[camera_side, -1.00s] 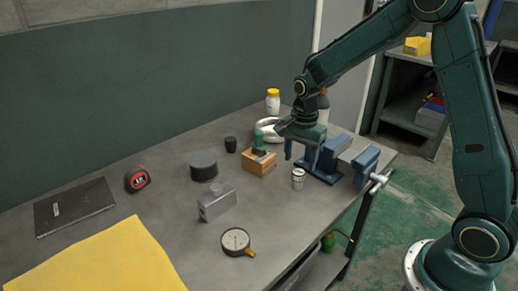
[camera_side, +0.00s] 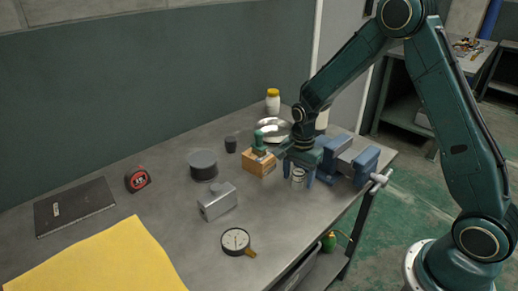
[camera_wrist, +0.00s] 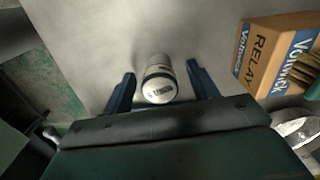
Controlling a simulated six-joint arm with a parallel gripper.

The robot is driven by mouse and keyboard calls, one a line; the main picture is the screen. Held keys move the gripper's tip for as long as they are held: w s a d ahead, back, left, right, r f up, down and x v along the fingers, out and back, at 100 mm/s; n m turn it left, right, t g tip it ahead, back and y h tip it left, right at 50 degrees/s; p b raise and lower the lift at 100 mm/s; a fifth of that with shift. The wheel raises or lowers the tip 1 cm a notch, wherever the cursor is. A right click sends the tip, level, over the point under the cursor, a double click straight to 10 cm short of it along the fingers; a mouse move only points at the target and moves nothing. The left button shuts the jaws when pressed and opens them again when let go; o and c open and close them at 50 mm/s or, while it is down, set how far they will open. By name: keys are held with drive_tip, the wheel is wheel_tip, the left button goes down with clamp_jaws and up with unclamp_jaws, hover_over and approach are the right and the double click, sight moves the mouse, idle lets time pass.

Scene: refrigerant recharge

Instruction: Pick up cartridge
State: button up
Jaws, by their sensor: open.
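The cartridge (camera_side: 298,177) is a small silver-white cylinder standing upright on the grey workbench. My gripper (camera_side: 298,172) is low over it, with the fingers down on either side. In the wrist view the cartridge (camera_wrist: 160,82) shows its round end and a dark label between the two blue fingers of my gripper (camera_wrist: 161,73). The jaws are open, with a gap on both sides of the cartridge. The side view hides part of the cartridge behind the gripper.
A blue vise (camera_side: 362,160) stands close to the right. A cardboard relay box (camera_side: 259,165) is close on the left, also in the wrist view (camera_wrist: 270,50). A grey metal block (camera_side: 218,202) and a dial gauge (camera_side: 236,242) lie nearer. The bench edge is close.

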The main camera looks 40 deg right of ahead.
sight(299, 172)
drive_tip(key=shift+f, duration=0.35)
drive_tip(key=c, duration=1.1)
drive_tip(key=shift+r, duration=0.15)
wheel_tip(299, 172, up, 20)
drive_tip(key=shift+f, duration=0.1)
idle(0.6)
